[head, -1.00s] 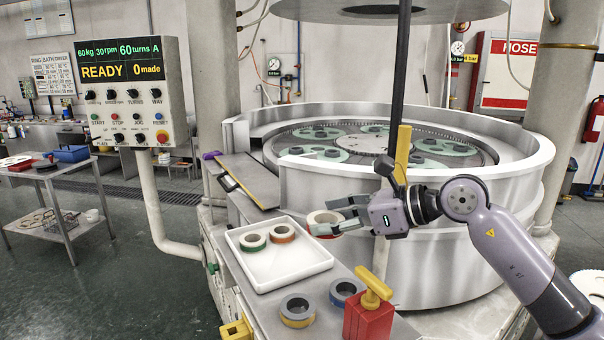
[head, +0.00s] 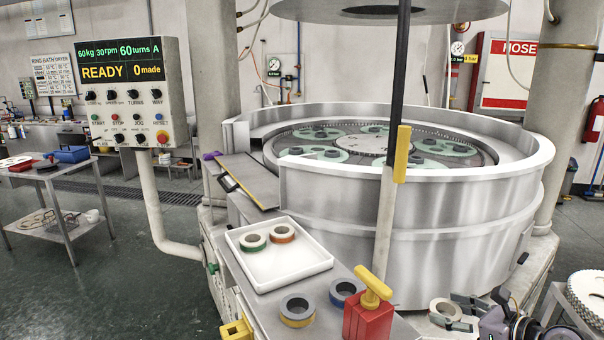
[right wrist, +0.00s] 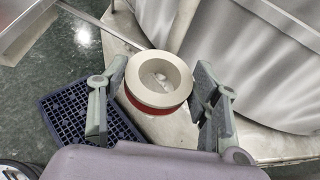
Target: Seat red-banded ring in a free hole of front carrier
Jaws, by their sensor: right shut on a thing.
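The red-banded ring (right wrist: 158,99) is pale, with a red band below its upper face. It sits between the fingers of my right gripper (right wrist: 161,72), which is shut on it. In the head view, the ring (head: 435,316) and right gripper (head: 463,311) are low at the right, outside the machine and away from the carriers. Several green carriers lie inside the round machine; one is at the near left (head: 340,157) and one at the near right (head: 432,164). Dark rings stand on them. Which holes are free is too small to tell. My left gripper is not in view.
The machine's tall metal wall (head: 450,205) stands between ring and carriers. A post (head: 386,225) rises before it. A white tray (head: 300,268) holds green- and orange-banded rings. Yellow- and blue-banded rings and a red, yellow-handled block (head: 366,322) stand nearby. A blue grate (right wrist: 72,125) lies on the floor.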

